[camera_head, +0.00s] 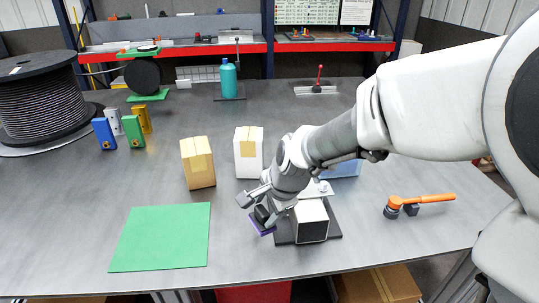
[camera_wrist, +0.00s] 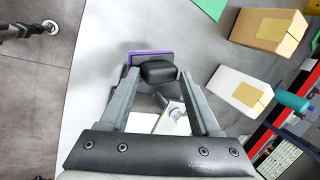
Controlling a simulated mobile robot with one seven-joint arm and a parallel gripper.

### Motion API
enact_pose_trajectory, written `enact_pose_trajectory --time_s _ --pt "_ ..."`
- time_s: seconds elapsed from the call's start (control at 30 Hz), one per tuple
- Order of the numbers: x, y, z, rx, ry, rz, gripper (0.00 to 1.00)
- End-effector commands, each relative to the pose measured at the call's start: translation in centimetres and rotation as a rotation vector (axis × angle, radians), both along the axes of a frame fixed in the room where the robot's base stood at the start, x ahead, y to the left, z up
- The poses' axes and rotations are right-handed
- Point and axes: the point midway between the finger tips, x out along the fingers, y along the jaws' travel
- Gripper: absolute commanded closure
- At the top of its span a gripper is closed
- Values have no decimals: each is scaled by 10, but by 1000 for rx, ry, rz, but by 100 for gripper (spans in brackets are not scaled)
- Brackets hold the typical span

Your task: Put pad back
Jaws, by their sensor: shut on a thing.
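The pad (camera_head: 262,228) is a small flat purple-edged block with a black knob-like handle; it also shows in the wrist view (camera_wrist: 148,54). My gripper (camera_head: 258,203) is shut on the pad's black handle (camera_wrist: 158,72), with one finger on each side of it in the wrist view. The pad is tilted in the head view, just left of a dark base plate (camera_head: 284,236) bearing a white block with a dark front (camera_head: 312,222). I cannot tell whether the pad touches the table or the plate.
A green mat (camera_head: 160,238) lies to the left. A brown box (camera_head: 198,163) and a white box (camera_head: 248,152) stand behind. An orange-handled tool (camera_head: 425,199) lies right. A cable spool (camera_head: 45,100) and small blue, green and gold blocks stand at the far left.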

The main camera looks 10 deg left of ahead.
Motion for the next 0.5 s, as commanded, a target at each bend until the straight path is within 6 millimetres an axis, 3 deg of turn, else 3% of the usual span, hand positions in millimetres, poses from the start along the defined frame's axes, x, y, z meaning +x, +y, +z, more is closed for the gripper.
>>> enact_pose_trajectory --time_s 0.03,0.2,0.5 --pt "0 14 -8 0 3 9 100" --pt "5 41 -25 1 0 5 100" --pt "8 56 -41 -1 1 0 100"
